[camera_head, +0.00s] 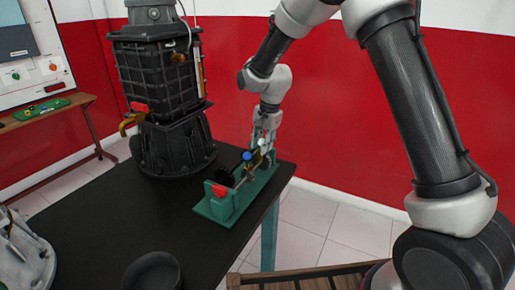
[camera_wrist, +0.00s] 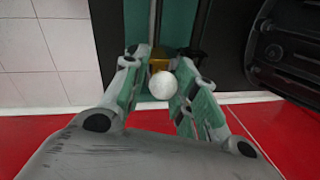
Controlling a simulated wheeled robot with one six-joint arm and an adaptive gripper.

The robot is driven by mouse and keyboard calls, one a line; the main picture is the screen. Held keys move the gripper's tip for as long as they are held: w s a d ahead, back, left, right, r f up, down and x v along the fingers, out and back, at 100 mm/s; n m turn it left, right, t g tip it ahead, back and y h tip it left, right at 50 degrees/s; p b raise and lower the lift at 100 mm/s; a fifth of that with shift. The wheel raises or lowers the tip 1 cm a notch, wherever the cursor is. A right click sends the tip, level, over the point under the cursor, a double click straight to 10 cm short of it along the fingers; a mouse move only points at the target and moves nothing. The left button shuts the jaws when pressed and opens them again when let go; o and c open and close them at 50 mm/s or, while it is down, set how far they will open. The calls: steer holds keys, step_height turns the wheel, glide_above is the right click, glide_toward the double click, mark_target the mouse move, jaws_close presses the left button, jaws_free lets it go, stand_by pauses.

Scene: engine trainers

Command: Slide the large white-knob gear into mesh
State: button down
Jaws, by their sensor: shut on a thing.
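The green gear stand (camera_head: 218,211) sits near the right edge of the black table, with thin rods running along it. The white knob (camera_wrist: 163,86) lies between the fingers of my gripper (camera_wrist: 160,70) in the wrist view, with a brass-coloured part (camera_wrist: 159,63) just beyond it. My gripper (camera_head: 265,138) is at the far end of the stand in the head view, shut on the white-knob gear. The gear's teeth are mostly hidden by the fingers. A blue knob (camera_head: 247,156) and a dark gear (camera_head: 224,176) are nearer the front end. I cannot tell whether the gears mesh.
A large black gearbox housing (camera_head: 172,140) stands on the table left of the stand. A round black bowl (camera_head: 152,272) is at the table's front. A grey casting (camera_head: 22,255) is at the left edge. The table (camera_head: 100,215) between them is clear.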

mark_target(267, 155)
steer(key=shift+w+a+r, duration=0.15)
steer(key=shift+w+r, duration=0.1)
steer(key=shift+w, duration=0.15)
steer(key=c, duration=1.2)
jaws_free()
steer(key=shift+w+f, duration=0.1)
steer(key=shift+c, duration=0.2)
step_height(267, 155, up, 12)
steer(key=s+d, duration=0.1)
steer(key=s, duration=0.1)
steer(key=shift+d+f, duration=0.15)
steer(key=shift+d, duration=0.25)
